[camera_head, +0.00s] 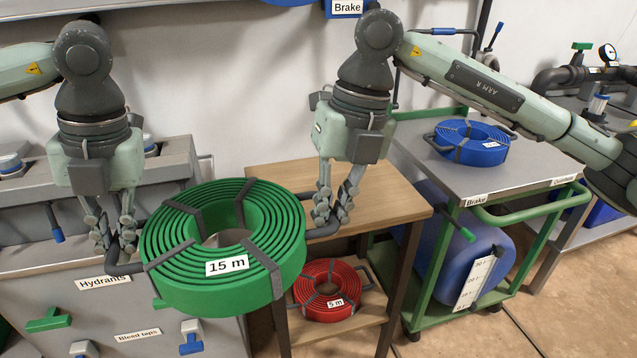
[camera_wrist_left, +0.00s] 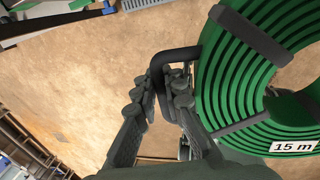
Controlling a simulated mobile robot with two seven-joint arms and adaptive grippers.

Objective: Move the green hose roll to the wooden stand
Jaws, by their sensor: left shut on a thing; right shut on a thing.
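The green hose roll (camera_head: 285,255), labelled 15 m, is held in the air by its two dark side handles. In the head view it overlaps the left front part of the wooden stand (camera_head: 375,195). My left gripper (camera_head: 118,250) is shut on the roll's left handle. My right gripper (camera_head: 332,215) is shut on its right handle. In the left wrist view the fingers (camera_wrist_left: 165,105) close around the dark handle, and the green roll (camera_wrist_left: 225,75) fills the right side. The stand's top is bare where it shows; its left front is hidden behind the roll.
A red 5 m roll (camera_head: 312,300) lies on the stand's lower shelf. A blue roll (camera_head: 465,155) lies on the green-framed cart (camera_head: 540,160) at the right, with a blue tank below. The Hydrants bench (camera_head: 65,300) stands at the left. Bare floor lies at the lower right.

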